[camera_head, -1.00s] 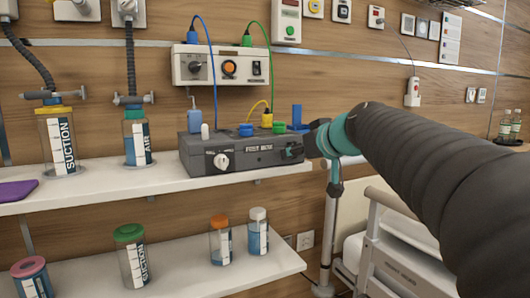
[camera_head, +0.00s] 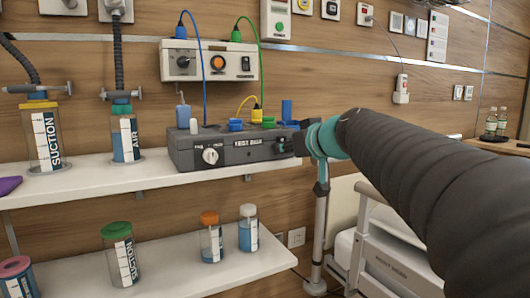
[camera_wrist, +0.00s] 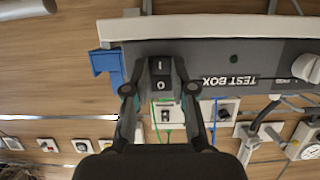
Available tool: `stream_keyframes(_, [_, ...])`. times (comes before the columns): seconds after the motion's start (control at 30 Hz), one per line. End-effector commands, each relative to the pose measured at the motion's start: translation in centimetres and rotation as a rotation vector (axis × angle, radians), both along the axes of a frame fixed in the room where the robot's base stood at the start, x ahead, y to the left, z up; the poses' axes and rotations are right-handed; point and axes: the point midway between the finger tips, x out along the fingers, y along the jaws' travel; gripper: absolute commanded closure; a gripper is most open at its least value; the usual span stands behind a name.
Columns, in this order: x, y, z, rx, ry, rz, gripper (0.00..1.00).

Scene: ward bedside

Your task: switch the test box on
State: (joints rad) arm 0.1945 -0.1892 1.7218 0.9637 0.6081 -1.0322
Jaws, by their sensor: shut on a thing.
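The test box (camera_head: 228,152) is a dark grey unit on the upper white shelf, with a white knob (camera_head: 210,156) on its front. In the wrist view the test box (camera_wrist: 262,52) appears upside down. Its black rocker switch (camera_wrist: 162,78), marked I and O, sits near its end. My gripper (camera_wrist: 161,92) is shut on this switch, with one finger on each side. In the head view my gripper (camera_head: 297,143) is at the right end of the test box front, and my arm hides part of that area. I cannot tell which way the rocker is pressed.
A cream control unit (camera_head: 235,65) hangs on the wall above, with blue and green cables running down to the test box. Suction (camera_head: 46,140) and air (camera_head: 124,135) jars stand left. Lidded jars stand on the lower shelf (camera_head: 180,265). A bed rail (camera_head: 375,245) is at lower right.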

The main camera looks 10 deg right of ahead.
Motion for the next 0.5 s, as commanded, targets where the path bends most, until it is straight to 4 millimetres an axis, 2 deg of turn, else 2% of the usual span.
stream_keyframes(0.5, [0.0, 0.22, -0.24, 0.051, -0.154, 0.001, 1.0])
